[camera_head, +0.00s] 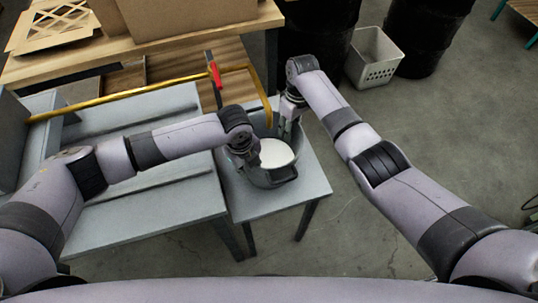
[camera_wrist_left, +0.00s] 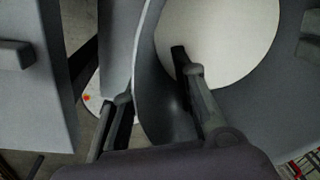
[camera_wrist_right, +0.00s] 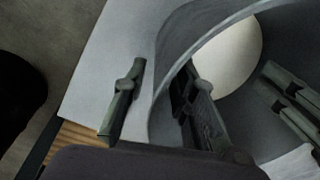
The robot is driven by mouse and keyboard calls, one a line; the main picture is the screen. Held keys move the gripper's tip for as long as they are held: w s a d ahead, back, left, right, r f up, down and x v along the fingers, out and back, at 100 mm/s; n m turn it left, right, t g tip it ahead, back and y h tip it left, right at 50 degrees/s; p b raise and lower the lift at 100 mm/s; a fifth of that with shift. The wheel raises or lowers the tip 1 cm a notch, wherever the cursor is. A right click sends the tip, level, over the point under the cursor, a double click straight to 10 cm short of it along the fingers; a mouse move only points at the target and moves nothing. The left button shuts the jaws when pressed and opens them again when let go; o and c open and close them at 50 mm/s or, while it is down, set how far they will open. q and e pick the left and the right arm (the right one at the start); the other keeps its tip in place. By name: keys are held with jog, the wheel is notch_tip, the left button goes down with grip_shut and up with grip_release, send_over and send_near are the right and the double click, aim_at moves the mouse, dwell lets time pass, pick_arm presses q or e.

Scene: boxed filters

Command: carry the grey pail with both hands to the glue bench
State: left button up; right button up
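The grey pail (camera_head: 268,180) stands upright on a small grey stand (camera_head: 312,187) and has a round white surface inside. My left gripper (camera_head: 250,158) is at the pail's left side. In the left wrist view, its open fingers straddle the pail wall (camera_wrist_left: 147,85), one inside and one outside, with a gap at the wall. My right gripper (camera_head: 285,125) is at the pail's far right side. In the right wrist view, its open fingers also straddle the wall (camera_wrist_right: 165,95), with a gap outside. I cannot tell which surface is the glue bench.
A grey table (camera_head: 150,215) adjoins the stand on the left, with a yellow bar (camera_head: 130,97) and a red piece (camera_head: 215,73) above it. A wooden bench (camera_head: 75,65) with cardboard boxes is behind. A white basket (camera_head: 373,57) and black drums stand at back right. Floor at right is free.

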pick_arm(q)
jog(key=shift+f, duration=0.2)
pick_arm(e)
jog(key=shift+f, duration=0.2)
pick_arm(q)
grip_shut()
pick_arm(e)
grip_shut()
pick_arm(q)
jog(key=shift+r, duration=0.15)
pick_arm(e)
jog(key=shift+w+r, duration=0.1)
jog(key=shift+r, duration=0.05)
dwell(0.3)
